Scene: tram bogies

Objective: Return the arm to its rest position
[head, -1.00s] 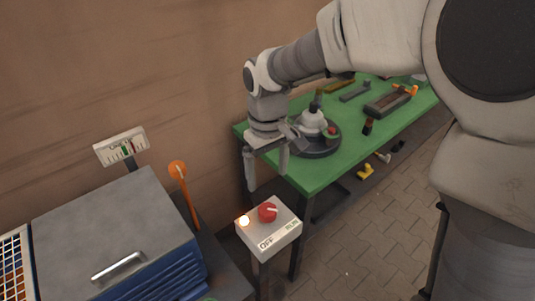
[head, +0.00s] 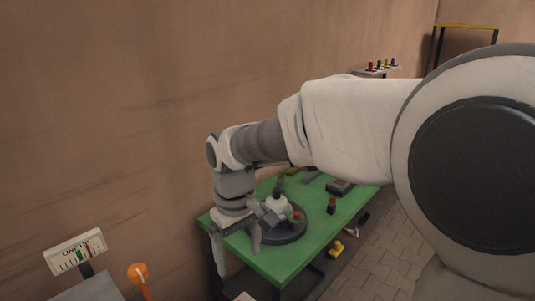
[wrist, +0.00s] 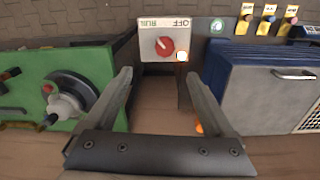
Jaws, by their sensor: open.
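My arm stretches across the head view from the right. My gripper (head: 236,262) hangs downward at the left end of the green table. Its two fingers are apart with nothing between them. The wrist view also shows the open fingers (wrist: 166,85), with brown wall and a dark gap behind them. A switch box (wrist: 165,43) with a red knob and a lit lamp stands beyond the fingertips in the wrist view. Only a small corner of it shows at the bottom edge of the head view.
The green table (head: 275,262) bears a round dark fixture (head: 288,238) close to my gripper. A gauge board (head: 76,250) and an orange paddle (head: 138,272) stand at lower left. A blue cabinet with a grey lid (wrist: 262,88) is right in the wrist view.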

